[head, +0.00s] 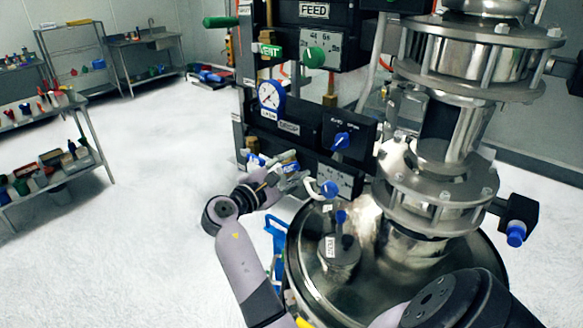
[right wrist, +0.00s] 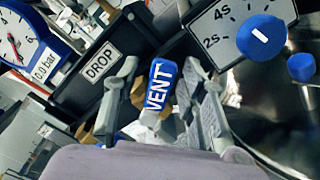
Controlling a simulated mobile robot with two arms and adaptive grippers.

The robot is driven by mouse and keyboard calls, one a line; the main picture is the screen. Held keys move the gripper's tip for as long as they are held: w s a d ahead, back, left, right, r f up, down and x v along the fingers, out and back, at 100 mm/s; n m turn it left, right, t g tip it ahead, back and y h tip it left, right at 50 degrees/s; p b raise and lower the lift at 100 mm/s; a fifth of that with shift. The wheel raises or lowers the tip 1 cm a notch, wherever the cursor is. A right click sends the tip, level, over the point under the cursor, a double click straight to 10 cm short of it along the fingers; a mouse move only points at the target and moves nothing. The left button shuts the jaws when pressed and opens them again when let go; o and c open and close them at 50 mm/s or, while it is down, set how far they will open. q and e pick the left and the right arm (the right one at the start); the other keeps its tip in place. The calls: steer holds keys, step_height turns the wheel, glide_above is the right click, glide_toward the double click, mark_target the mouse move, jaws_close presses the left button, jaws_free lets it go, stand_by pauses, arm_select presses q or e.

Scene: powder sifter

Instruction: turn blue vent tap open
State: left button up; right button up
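The blue vent tap, its handle lettered VENT (right wrist: 160,86), stands between the fingers of my right gripper (right wrist: 165,80) in the right wrist view. The fingers are apart, one on each side of the handle, with a gap visible on both sides. A brass-coloured fitting shows behind the handle. In the head view my right gripper (head: 288,180) is at the lower front of the black panel, and its fingers partly hide the tap there. My left gripper is not in view.
A pressure gauge (head: 270,96) and DROP label (right wrist: 100,62) are to the left. A dial with a blue knob (right wrist: 260,36) is close on the right. The steel vessel lid (head: 300,262) and sifter column (head: 450,135) stand to the right. Shelves (head: 45,150) are far left.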

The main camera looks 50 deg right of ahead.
steer(key=shift+r, duration=0.1)
step_height(320, 180, up, 10)
steer(key=shift+f, duration=0.1)
steer(key=shift+c, duration=0.3)
